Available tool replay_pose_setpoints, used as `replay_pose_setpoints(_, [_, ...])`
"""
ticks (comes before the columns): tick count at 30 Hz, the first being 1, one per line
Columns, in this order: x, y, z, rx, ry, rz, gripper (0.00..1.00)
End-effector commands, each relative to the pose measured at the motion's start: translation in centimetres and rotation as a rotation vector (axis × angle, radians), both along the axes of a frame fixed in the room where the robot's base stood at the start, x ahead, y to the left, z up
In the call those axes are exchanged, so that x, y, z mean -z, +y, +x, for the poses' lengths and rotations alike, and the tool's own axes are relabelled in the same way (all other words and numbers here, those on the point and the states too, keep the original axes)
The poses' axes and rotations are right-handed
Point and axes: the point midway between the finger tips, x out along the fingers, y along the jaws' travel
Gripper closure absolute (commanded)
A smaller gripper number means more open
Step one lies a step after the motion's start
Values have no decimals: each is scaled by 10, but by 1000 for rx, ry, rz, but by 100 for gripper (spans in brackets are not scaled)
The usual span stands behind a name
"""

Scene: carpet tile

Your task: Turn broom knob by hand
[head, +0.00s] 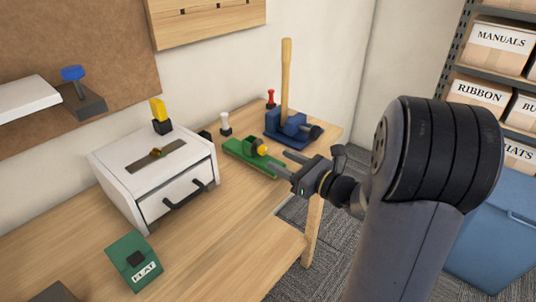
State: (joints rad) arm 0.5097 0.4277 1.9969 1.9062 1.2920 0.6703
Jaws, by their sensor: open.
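A wooden broom handle (286,75) stands upright in a blue clamp (288,126) at the far right end of the workbench. A dark round knob (316,131) sticks out from the right side of the blue clamp. My gripper (280,161) reaches in from the right, with its two fingers apart and nothing seen between them. It is in front of the blue clamp in the picture, apart from the dark knob, and beside the right end of a green fixture (240,149) with a yellow knob (262,149). Whether a finger touches the green fixture cannot be told.
A white drawer box (120,160) with a dark handle stands on the bench (225,225). A green block labelled FLAT (133,260) lies at the front left. White (225,122), red (271,98) and yellow (158,109) switches stand along the back. Shelves with labelled boxes (500,45) stand right.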

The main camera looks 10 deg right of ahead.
Motion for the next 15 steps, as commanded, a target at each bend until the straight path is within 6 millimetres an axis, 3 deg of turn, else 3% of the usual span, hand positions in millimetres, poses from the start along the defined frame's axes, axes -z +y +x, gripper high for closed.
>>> replay_pose_setpoints(6, [0,21,27,-4,-1,-1,51])
replay_pose_setpoints(15, [0,30,42,0,0,-1,51])
